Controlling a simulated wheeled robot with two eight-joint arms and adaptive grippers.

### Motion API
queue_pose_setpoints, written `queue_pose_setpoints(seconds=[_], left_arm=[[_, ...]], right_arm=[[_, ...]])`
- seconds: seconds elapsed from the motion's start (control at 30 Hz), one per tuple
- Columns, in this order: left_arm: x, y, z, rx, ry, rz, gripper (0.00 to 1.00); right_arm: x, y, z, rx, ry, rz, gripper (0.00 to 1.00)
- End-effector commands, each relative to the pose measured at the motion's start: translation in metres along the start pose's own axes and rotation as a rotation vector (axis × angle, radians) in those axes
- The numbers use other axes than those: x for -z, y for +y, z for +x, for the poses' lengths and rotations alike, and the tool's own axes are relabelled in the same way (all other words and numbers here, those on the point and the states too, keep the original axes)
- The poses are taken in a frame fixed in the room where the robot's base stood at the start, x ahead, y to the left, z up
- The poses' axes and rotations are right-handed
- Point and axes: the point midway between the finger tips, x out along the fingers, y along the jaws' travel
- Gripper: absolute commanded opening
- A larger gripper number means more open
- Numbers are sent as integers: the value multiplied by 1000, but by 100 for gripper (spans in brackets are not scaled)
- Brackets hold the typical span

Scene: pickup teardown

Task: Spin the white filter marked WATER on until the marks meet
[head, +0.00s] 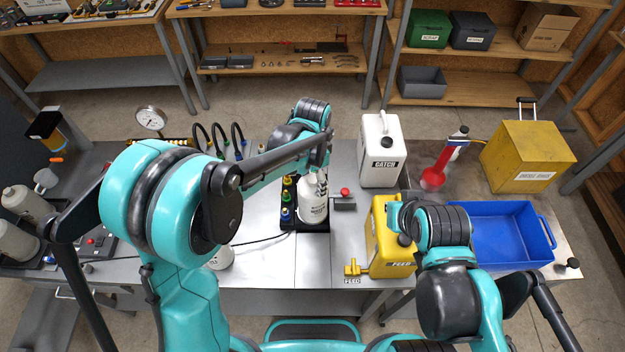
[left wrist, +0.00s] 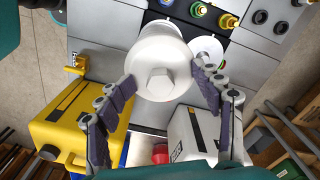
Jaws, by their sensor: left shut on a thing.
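The white filter (head: 313,206) stands upright on the dark base in the middle of the bench, with small dark print on its side. In the left wrist view it shows from above as a round white body (left wrist: 158,58) with a hex boss on top. My left gripper (left wrist: 164,75) comes from above, its dark padded fingers on opposite sides of the filter, shut on it. The marks cannot be made out. My right arm is at the lower right by the yellow FEED jug (head: 380,240); its fingertips cannot be made out.
A white CATCH jug (head: 381,150) stands behind and right of the filter. Coloured fittings (head: 287,197) sit close left of the filter. A second white item (head: 222,258) is partly hidden by my left arm.

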Motion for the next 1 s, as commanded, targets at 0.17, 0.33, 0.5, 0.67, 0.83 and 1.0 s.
queue_pose_setpoints(seconds=[0.17,0.33,0.5,0.67,0.83,1.0], left_arm=[[-1,2,4,-3,-2,16,8],[-1,2,4,-5,-2,278,8],[-1,3,5,-7,-2,655,8],[0,3,5,-8,-1,1008,8],[0,4,5,-9,1,1367,8],[0,4,5,-8,2,1561,8]], right_arm=[[-1,0,1,0,0,0,0],[-1,0,1,0,0,0,0],[-1,0,2,0,0,0,0],[-1,0,2,0,0,0,0],[-1,0,2,0,0,0,0],[-1,0,2,0,0,0,0]])
